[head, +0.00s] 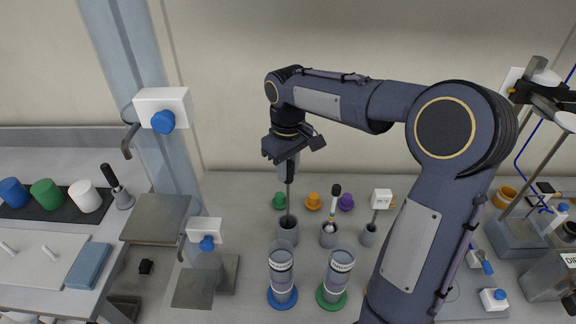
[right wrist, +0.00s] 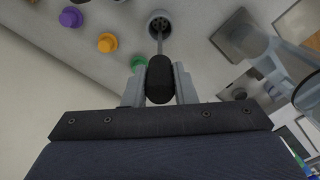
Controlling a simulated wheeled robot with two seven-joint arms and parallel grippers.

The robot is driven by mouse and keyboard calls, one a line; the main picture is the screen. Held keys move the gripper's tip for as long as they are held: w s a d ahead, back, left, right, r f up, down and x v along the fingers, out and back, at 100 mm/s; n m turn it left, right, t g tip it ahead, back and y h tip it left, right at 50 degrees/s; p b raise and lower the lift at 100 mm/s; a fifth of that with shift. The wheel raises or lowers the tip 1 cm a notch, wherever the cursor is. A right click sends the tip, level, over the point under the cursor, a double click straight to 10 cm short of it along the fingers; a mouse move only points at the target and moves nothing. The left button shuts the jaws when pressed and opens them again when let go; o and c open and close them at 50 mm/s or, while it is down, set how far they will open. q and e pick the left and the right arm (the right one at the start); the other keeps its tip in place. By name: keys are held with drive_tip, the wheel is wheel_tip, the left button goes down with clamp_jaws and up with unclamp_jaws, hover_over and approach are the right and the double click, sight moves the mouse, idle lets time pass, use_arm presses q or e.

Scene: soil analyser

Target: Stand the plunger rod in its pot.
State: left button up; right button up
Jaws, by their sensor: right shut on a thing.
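My right gripper (head: 288,172) is shut on the black handle of the plunger rod (right wrist: 160,80), which also shows in the head view as a thin grey shaft (head: 289,198). The rod hangs about upright. In the right wrist view the gripper's two fingers (right wrist: 160,72) press the handle from both sides. The shaft's lower end is at the mouth of the leftmost grey pot (head: 288,234). The pot's round opening also shows in the right wrist view (right wrist: 158,17). I cannot tell how deep the tip sits. My left gripper is not in view.
Two similar pots stand to the right, one with a brush-like tool (head: 328,236), one with a white-headed tool (head: 369,235). Clear cylinders on a blue base (head: 282,297) and a green base (head: 331,299) stand in front. Green (head: 279,201), orange (head: 313,201) and purple (head: 346,202) stoppers lie behind.

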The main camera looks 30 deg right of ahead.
drive_tip(key=shift+f+b, duration=0.3)
drive_tip(key=shift+f, duration=0.3)
drive_tip(key=o, duration=0.9)
drive_tip(key=shift+r, duration=0.1)
